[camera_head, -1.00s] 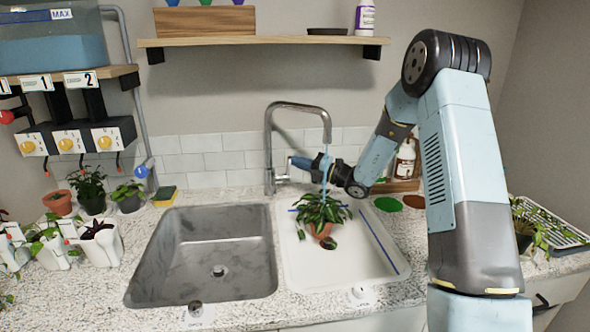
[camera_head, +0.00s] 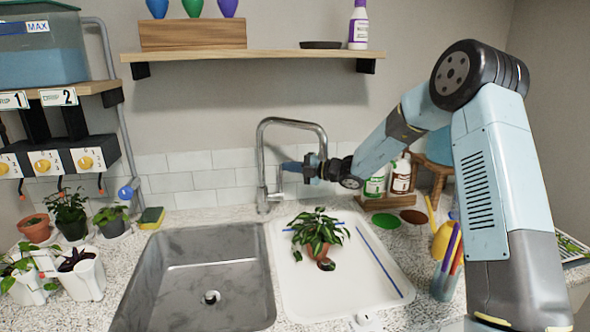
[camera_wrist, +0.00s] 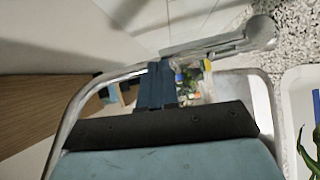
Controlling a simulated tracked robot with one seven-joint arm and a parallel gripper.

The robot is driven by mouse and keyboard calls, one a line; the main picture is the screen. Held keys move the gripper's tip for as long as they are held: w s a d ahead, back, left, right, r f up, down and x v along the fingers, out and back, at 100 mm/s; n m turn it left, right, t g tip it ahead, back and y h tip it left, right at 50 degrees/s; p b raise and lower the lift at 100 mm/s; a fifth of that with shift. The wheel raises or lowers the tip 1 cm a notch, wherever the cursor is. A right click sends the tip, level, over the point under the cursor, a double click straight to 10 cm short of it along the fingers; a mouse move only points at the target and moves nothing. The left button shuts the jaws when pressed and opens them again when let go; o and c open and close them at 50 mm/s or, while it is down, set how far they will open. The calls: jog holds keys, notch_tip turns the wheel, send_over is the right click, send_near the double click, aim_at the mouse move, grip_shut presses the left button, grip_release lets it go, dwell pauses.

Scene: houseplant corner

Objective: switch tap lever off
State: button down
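The grey tap (camera_head: 262,150) stands behind the sinks, with its spout arching right. Its small lever (camera_head: 277,193) is low on the right side of the post. My gripper (camera_head: 285,167) points left, just above the lever and right of the post, apparently apart from the lever. In the wrist view, the dark blue fingers of my gripper (camera_wrist: 160,68) are together with nothing seen between them. Their tips overlap the tap's metal (camera_wrist: 220,45) in the picture; contact cannot be told. No water stream shows below the spout.
A potted plant (camera_head: 318,232) stands in the white right basin (camera_head: 370,280). The steel left sink (camera_head: 195,265) is empty. Bottles (camera_head: 400,177) stand behind my forearm. A wooden shelf (camera_head: 250,55) is above the tap. Small pots (camera_head: 67,215) line the left counter.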

jog(key=shift+w+r, duration=0.1)
dwell(0.3)
jog(key=v, duration=1)
dwell(0.4)
